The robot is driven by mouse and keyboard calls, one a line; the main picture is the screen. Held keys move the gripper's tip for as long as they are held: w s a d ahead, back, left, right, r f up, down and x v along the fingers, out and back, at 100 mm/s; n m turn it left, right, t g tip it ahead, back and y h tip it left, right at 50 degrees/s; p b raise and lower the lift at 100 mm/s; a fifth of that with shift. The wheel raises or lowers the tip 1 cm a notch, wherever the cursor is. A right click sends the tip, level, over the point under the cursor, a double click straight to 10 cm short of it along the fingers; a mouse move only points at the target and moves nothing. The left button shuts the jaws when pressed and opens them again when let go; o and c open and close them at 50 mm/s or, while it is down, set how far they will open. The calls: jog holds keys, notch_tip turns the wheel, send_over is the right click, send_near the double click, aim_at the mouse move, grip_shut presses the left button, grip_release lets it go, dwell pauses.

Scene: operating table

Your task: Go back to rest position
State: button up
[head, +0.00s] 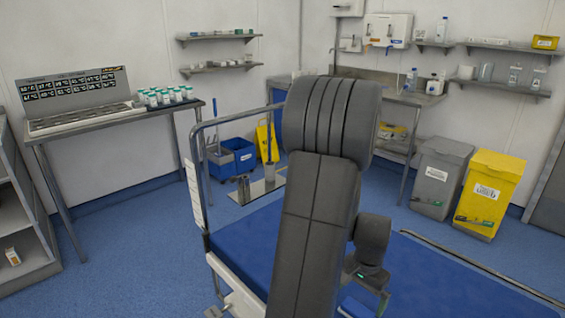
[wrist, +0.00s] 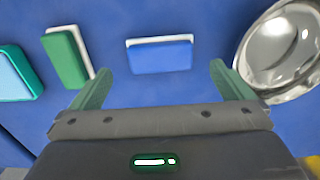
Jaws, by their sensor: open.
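My gripper (wrist: 160,90) is open in the wrist view, with its two green fingers spread apart and nothing between them at their bases. A blue block with a white edge (wrist: 160,56) lies ahead of the fingers on the blue surface, apart from both. In the head view my arm stands in the middle of the picture, and my wrist is low behind it over the blue operating table (head: 245,240). The fingertips are hidden or too small to tell there.
In the wrist view, a green block (wrist: 65,60) and a teal block (wrist: 18,72) lie left, and a shiny metal bowl (wrist: 280,50) lies right. The head view shows a side table with bottles (head: 165,96), a grey bin (head: 438,178) and a yellow bin (head: 488,195).

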aim_at(356, 311)
notch_tip(356, 311, down, 8)
jog(key=shift+r+b, duration=0.1)
jog(key=shift+b, duration=0.75)
jog(key=shift+s, duration=0.1)
jog(key=shift+r, duration=0.1)
